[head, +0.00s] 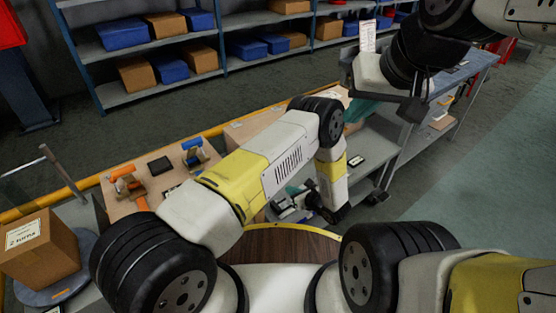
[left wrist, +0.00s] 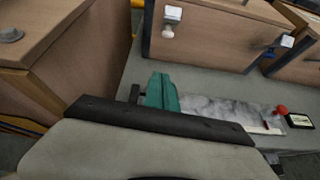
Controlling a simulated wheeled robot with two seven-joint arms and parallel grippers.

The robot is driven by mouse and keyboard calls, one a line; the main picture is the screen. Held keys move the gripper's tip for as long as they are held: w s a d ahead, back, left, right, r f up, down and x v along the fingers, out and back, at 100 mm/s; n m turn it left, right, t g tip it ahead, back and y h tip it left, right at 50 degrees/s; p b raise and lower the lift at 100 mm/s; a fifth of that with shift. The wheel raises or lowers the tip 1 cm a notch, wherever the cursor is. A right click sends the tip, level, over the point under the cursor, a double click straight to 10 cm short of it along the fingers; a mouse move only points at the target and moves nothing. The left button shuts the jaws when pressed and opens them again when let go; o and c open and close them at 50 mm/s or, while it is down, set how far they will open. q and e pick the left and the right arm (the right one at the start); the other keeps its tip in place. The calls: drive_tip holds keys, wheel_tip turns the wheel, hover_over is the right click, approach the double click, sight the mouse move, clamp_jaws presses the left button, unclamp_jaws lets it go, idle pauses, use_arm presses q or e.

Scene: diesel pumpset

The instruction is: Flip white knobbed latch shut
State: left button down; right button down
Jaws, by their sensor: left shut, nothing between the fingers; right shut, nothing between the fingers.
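A white latch (left wrist: 172,15) with a round white knob below it is on the front of a wooden box (left wrist: 215,42) in the left wrist view. Whether it is flipped open or shut cannot be told. A second white fitting (left wrist: 287,40) with a small dark blue part sits farther right. My left gripper (head: 297,208) is shut and empty, low in the middle of the head view and partly hidden by my forearm. It appears apart from the latch. My right gripper (head: 408,107) is shut and empty at the upper right, away from my left one.
A teal part (left wrist: 162,92) and a red knob (left wrist: 281,109) stand on the grey bench near the boxes. A cardboard box (head: 38,250) is at far left. Open floor (head: 500,180) lies right.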

use_arm(q)
drive_tip(key=x, duration=0.9)
drive_tip(key=shift+a+f, duration=0.15)
drive_tip(key=shift+a, duration=0.05)
drive_tip(key=shift+w+a+r, duration=0.35)
drive_tip(key=shift+w+r, duration=0.35)
drive_tip(key=shift+w+a+r, duration=0.35)
drive_tip(key=shift+w+r, duration=0.35)
drive_tip(key=shift+w, duration=0.05)
drive_tip(key=shift+r, duration=0.15)
